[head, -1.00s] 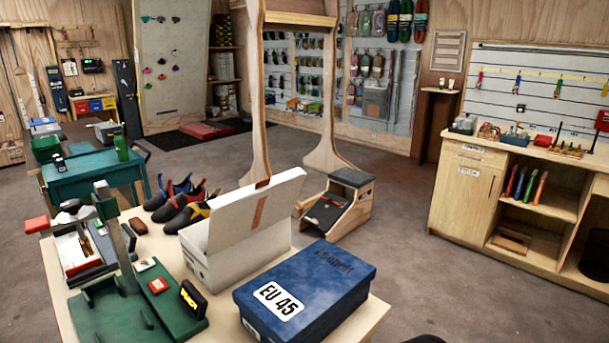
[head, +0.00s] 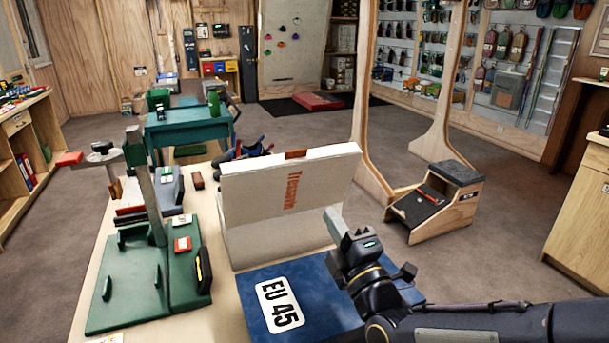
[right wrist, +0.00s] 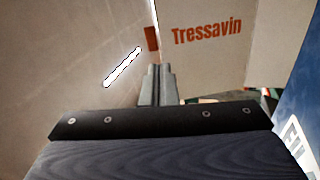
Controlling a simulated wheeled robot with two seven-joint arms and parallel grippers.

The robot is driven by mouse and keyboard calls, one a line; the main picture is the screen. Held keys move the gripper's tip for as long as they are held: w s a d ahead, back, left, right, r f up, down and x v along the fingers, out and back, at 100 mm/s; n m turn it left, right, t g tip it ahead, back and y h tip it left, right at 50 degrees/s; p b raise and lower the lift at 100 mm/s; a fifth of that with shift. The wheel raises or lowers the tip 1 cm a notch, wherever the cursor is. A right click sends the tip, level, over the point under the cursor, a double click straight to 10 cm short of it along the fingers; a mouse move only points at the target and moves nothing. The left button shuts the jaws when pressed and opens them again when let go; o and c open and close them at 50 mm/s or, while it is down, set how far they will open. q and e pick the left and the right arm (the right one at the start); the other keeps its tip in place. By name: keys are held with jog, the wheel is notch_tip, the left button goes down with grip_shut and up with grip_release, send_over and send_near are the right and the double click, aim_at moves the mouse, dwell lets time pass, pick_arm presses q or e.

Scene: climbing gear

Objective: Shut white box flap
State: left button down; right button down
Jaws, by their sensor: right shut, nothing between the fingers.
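The white box (head: 280,244) stands on the table behind the blue box. Its flap (head: 250,186) is raised, with red "Tressavin" lettering on the near face and an orange patch on the top edge. My right gripper (head: 335,218) is shut and empty, in front of the flap's right part and above the blue box. In the right wrist view the shut fingers (right wrist: 158,84) point toward pale box panels; the lettered panel (right wrist: 205,65) is at upper right. I cannot tell whether the fingertips touch it. My left gripper is not in view.
The blue box (head: 262,310), labelled EU 45, lies close in front of the white box. A green measuring stand (head: 125,285) is to the left. Dark shoes (head: 240,150) sit behind the white box. A step stool (head: 440,205) stands on the floor at right.

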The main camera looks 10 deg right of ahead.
jog(key=t, duration=0.1)
jog(key=p, duration=0.4)
send_near(298, 154)
jog(key=shift+n, duration=0.4)
jog(key=x, duration=0.6)
jog(key=shift+w+r, duration=0.1)
jog(key=shift+w, duration=0.25)
